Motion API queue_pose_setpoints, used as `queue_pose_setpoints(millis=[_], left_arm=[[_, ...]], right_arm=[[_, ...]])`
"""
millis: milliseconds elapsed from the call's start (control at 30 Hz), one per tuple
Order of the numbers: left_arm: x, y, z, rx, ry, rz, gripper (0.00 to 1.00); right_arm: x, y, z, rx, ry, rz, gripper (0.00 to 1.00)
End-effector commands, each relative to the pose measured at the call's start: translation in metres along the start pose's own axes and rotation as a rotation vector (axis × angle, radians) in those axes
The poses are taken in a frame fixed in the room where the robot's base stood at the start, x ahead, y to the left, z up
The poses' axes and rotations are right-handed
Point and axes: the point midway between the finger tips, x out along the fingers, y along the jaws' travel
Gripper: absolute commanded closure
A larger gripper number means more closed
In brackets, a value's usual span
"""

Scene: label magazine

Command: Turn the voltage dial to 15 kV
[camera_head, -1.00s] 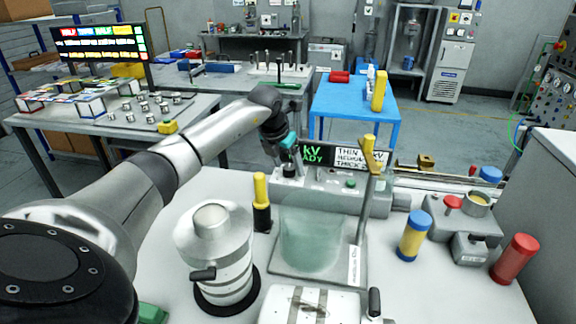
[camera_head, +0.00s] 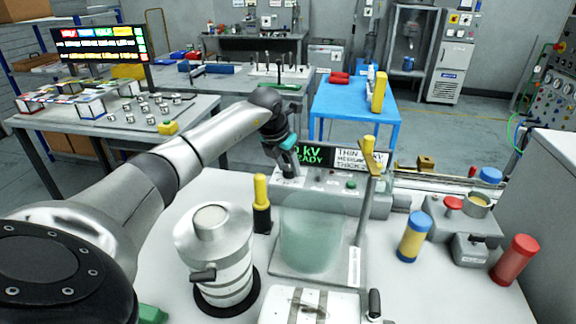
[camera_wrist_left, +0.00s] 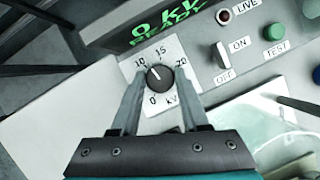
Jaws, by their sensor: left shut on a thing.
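The voltage dial (camera_wrist_left: 160,77) is a black round knob with a white pointer mark, on a white scale plate marked 0, 10, 15 and 20 kV. Its mark points up and left, roughly toward the 10. My left gripper (camera_wrist_left: 158,84) has one finger on each side of the knob and is shut on it. In the head view, my left gripper (camera_head: 289,172) reaches down onto the grey tester console (camera_head: 330,194) and hides the dial. The console's display (camera_wrist_left: 168,24) shows green text that appears to read 0 kV READY. My right gripper is not in view.
An ON/OFF switch (camera_wrist_left: 222,55), a LIVE lamp (camera_wrist_left: 223,16) and a green TEST button (camera_wrist_left: 274,33) sit right of the dial.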

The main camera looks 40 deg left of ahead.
Motion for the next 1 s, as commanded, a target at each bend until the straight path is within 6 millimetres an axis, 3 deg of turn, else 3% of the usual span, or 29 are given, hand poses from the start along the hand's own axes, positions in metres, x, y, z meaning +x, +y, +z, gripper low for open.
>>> queue_pose_setpoints(millis=[467, 1000], left_arm=[[-0.0005, 0.0018, 0.0, 0.078, 0.001, -0.032, 1.0], [0.0, 0.0032, 0.0014, 0.445, -0.002, -0.186, 1.0]], right_arm=[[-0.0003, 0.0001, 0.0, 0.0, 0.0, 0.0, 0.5], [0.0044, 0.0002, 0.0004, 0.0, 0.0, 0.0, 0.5]])
